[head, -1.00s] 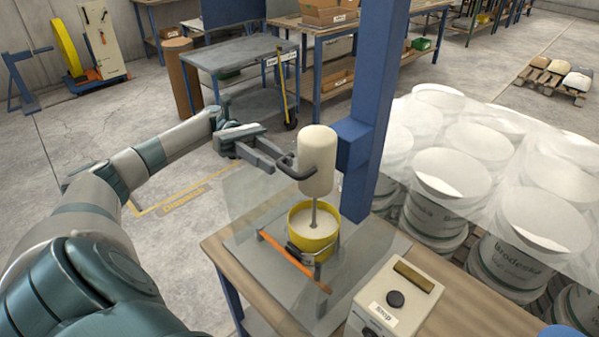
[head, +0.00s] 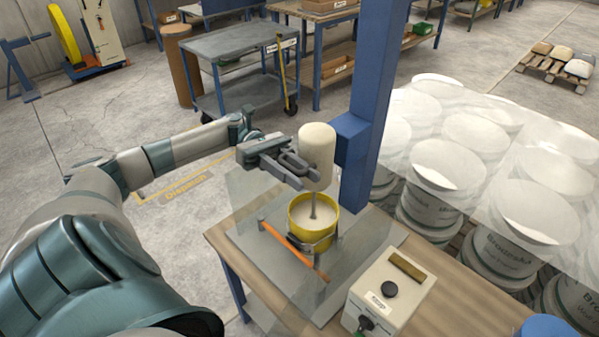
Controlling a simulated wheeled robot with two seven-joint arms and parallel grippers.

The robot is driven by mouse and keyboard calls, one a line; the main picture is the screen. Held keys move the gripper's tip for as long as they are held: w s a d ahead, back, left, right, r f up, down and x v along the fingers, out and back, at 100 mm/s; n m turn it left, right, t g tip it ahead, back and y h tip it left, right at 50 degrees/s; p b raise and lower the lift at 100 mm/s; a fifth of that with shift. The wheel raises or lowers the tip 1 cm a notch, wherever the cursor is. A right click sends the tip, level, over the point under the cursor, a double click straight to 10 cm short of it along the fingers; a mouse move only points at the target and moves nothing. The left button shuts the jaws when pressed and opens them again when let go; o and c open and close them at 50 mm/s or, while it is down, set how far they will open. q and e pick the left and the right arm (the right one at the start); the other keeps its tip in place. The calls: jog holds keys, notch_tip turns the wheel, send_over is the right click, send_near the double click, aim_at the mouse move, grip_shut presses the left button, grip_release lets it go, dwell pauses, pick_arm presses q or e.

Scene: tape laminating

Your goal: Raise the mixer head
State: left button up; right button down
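The mixer head (head: 317,150) is a cream upright cylinder beside a blue column (head: 372,110). Its shaft (head: 313,206) goes down into a yellow bucket (head: 328,226) with pale contents. A dark handle loop (head: 296,160) sticks out from its left side. My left gripper (head: 286,168) is at this handle, its fingers overlapping the loop. I cannot tell whether the fingers are closed on it. My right gripper is not in view.
The bucket stands on a grey plate on a wooden bench (head: 455,310). An orange bar (head: 292,250) lies in front of the bucket. A control box (head: 405,300) with a black knob stands at the right. Several white drums (head: 500,240) under clear film stand behind. A grey cart (head: 230,45) is further back.

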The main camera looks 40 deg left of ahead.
pick_arm(q)
jog(key=shift+c, duration=0.3)
grip_shut()
jog(key=shift+r, duration=0.15)
notch_tip(320, 180, up, 24)
jog(key=b, duration=0.1)
jog(key=shift+r+b, duration=0.25)
jog(key=shift+b, duration=0.15)
